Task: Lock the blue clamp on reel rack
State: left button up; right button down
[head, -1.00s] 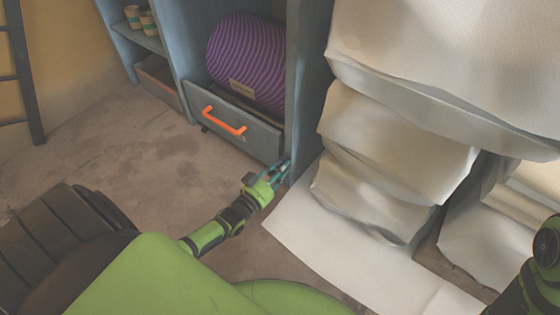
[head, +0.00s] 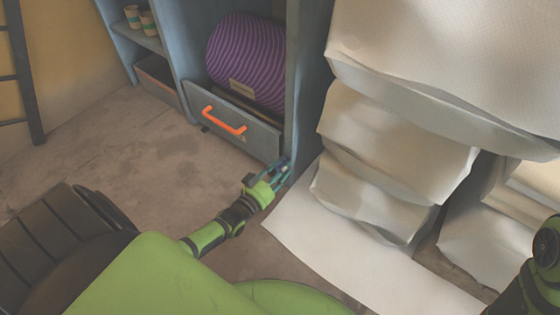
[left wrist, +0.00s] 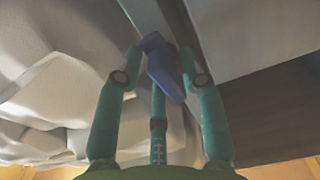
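My left gripper (head: 279,173), with teal fingers, is at the lower front corner of the blue-grey rack (head: 292,95). The blue clamp (left wrist: 164,68) shows in the left wrist view, lying slanted between the fingertips of the left gripper (left wrist: 162,55). The fingers stand on both sides of it and the middle finger reaches up to its lower part. I cannot tell whether they press on it. In the head view the clamp is small and mostly hidden by the fingers. Of my right arm only a part shows at the lower right; its gripper is out of view.
The rack holds a purple striped roll (head: 246,55), a drawer with an orange handle (head: 224,120) and cups (head: 140,19). White sacks (head: 393,150) are stacked close right of the gripper, above a white sheet (head: 335,240). The floor (head: 110,155) left of the gripper is clear.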

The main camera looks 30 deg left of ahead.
pick_arm(q)
jog(key=shift+s, duration=0.1)
jog(key=s, duration=0.7)
jog(key=shift+s+a, duration=0.15)
jog(key=shift+a, duration=0.15)
dwell(0.3)
